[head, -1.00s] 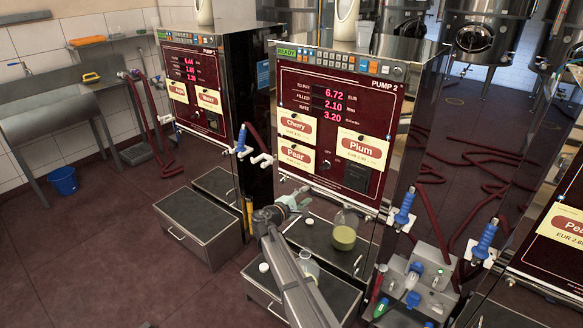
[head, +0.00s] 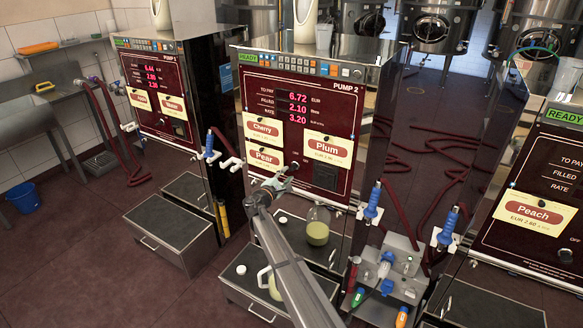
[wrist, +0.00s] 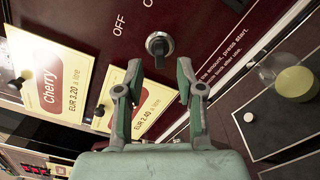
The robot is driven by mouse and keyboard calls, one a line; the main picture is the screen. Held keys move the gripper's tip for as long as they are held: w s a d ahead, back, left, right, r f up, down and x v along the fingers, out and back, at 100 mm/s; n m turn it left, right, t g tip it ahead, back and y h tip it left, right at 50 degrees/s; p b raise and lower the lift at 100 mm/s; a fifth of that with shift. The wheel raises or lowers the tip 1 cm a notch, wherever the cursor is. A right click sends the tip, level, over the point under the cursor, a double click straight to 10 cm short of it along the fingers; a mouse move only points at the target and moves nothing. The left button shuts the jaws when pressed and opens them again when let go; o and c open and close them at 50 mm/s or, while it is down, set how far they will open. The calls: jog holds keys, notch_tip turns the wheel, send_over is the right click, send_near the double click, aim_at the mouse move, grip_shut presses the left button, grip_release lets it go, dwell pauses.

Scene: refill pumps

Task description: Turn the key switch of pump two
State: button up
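Pump two (head: 300,85) stands in the middle of the head view, with a dark red front, a lit display and the cards Cherry, Pear and Plum. Its key switch, a small dark round knob (head: 295,165), sits low on the panel beside the Pear card. My gripper (head: 280,182) is just below and left of the knob in the head view. In the wrist view its two fingers (wrist: 159,80) are apart and empty, with the knob beyond the gap between them.
A flask of yellowish liquid (head: 318,231) stands on the ledge below the panel. Blue nozzles (head: 372,200) hang at the right side. Pump one (head: 150,85) is left and the Peach pump (head: 540,205) right.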

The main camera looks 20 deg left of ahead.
aim_at(291, 170)
jog(key=shift+w+d+p, duration=0.15)
jog(key=shift+w+p, duration=0.2)
jog(key=shift+w, duration=0.9)
jog(key=shift+w+d+p, duration=0.15)
jog(key=shift+w+p, duration=0.15)
jog(key=shift+w, duration=0.9)
grip_shut()
